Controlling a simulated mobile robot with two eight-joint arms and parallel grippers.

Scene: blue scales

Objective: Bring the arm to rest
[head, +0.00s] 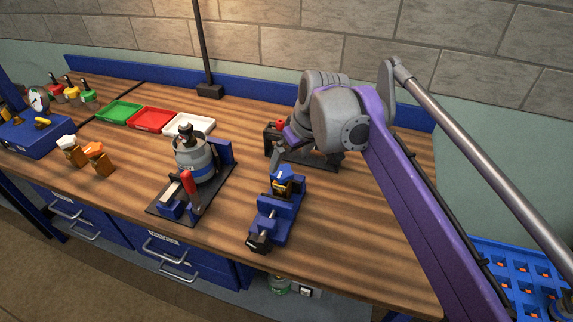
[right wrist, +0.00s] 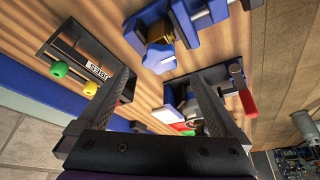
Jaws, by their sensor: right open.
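My right arm comes in from the right in the head view, its purple link and grey joint reaching over the wooden workbench (head: 365,225). My right gripper (head: 277,155) is partly hidden behind the arm and hangs just behind a blue vise (head: 280,212). The vise holds a brass-coloured part with a blue piece on top (head: 284,176). In the right wrist view my gripper (right wrist: 162,80) has its two dark fingers spread, with nothing held between them. The blue piece (right wrist: 159,58) shows beyond the fingertips, apart from them. My left gripper is not in view.
A grey pot fixture (head: 195,160) with a red-handled clamp (head: 190,190) stands left of the vise. Green (head: 119,111), red (head: 151,119) and white (head: 190,125) trays lie behind. A black stand (head: 315,158) is near my arm. A black pole (head: 203,45) rises at the back.

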